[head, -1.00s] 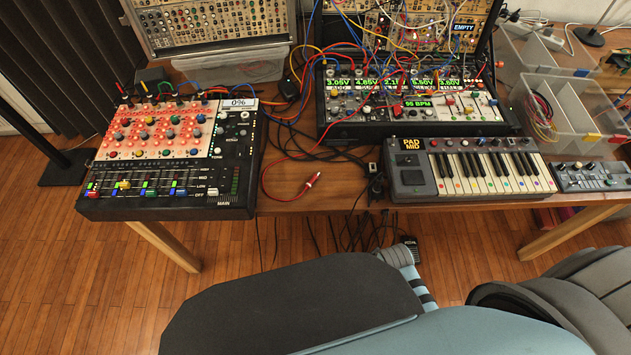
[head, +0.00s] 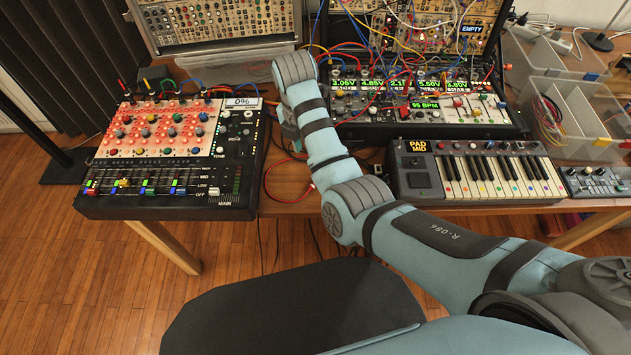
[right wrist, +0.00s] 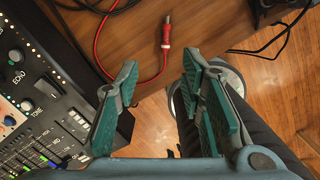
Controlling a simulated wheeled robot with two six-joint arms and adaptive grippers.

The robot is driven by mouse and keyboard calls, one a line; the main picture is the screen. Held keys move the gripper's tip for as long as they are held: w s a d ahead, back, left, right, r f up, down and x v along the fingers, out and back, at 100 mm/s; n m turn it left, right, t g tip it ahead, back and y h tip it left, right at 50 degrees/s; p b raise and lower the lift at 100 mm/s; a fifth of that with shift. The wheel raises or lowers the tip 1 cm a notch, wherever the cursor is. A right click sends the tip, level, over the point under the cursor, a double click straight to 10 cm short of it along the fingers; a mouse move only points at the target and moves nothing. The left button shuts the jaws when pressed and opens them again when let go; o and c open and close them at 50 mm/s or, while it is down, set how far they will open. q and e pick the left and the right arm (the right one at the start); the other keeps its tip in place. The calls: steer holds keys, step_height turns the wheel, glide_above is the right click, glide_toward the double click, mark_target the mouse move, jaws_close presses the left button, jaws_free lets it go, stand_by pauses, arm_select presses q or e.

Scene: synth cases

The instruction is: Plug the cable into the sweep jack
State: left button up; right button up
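The red cable (head: 272,190) lies in a loop on the bare wooden table between the mixer and the keyboard. Its plug (right wrist: 166,32), with a red sleeve and metal tip, lies free on the table near the edge in the right wrist view. My right gripper (right wrist: 160,60) is open and empty, with the plug just past its fingertips, between the two finger lines. In the head view my right arm hides most of that gripper. I cannot read a sweep label on any jack. My left gripper is in neither view.
The black and red mixer (head: 240,175) is close to the left of my right gripper. The keyboard (head: 480,172) is on the right. Behind stand the patched modular rack (head: 470,130) with many cables and a clear bin (head: 235,69). Black cables hang past the table edge.

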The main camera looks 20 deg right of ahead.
steer(key=f+b, duration=0.1)
steer(key=f, duration=0.3)
steer(key=d+f+b, duration=0.1)
steer(key=f+b, duration=0.1)
steer(key=f, duration=0.3)
steer(key=d+f+b, duration=0.1)
steer(key=f, duration=0.3)
steer(key=shift+w+d+f, duration=0.15)
steer(key=shift+w+f, duration=0.1)
steer(key=shift+w, duration=0.1)
steer(key=shift+c, duration=0.6)
jaws_close()
